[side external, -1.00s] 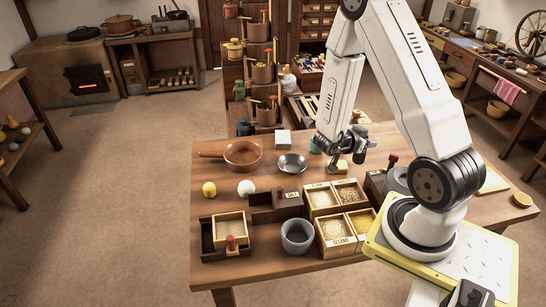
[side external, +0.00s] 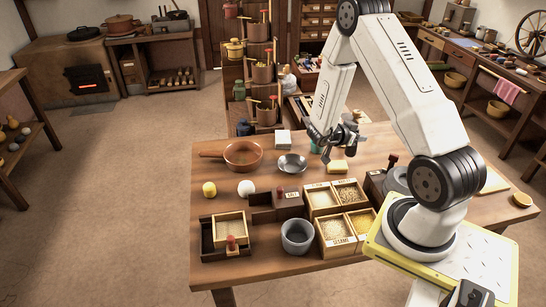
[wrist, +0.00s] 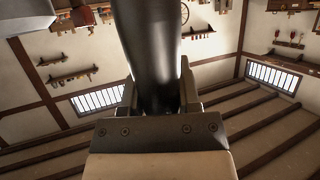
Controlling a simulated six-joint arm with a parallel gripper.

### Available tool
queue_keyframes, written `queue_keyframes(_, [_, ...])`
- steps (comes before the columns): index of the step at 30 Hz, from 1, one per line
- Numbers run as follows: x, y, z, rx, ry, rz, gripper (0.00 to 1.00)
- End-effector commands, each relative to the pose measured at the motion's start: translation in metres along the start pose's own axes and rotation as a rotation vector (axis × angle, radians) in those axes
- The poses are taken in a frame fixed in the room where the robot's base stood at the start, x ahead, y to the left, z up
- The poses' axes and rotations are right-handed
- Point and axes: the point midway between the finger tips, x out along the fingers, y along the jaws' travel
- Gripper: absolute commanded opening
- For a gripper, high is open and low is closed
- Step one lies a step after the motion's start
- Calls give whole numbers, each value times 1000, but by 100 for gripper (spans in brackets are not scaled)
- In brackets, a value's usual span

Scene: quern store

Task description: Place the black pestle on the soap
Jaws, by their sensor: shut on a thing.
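A dark, smooth rod, the black pestle (wrist: 150,50), is held between my gripper's jaws in the wrist view and runs up out of the frame. In the side view my gripper (side external: 333,148) hangs above the back of the table, and the pestle is hard to tell from the dark jaws. A small yellow block (side external: 338,167) lies on the table just below my gripper, apart from it. I cannot tell for sure which block is the soap.
A grey metal bowl (side external: 292,164) and a brown pan (side external: 242,154) stand left of my gripper. Boxes of grain (side external: 337,232), a grey cup (side external: 297,236) and a wooden tray (side external: 208,236) fill the front. A dark box (side external: 375,183) stands to the right.

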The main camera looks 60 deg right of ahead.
Motion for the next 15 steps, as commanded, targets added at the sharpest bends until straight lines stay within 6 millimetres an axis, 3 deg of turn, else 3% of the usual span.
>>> queue_keyframes(15, [38, -49, 38, 0, 1, 1, 0])
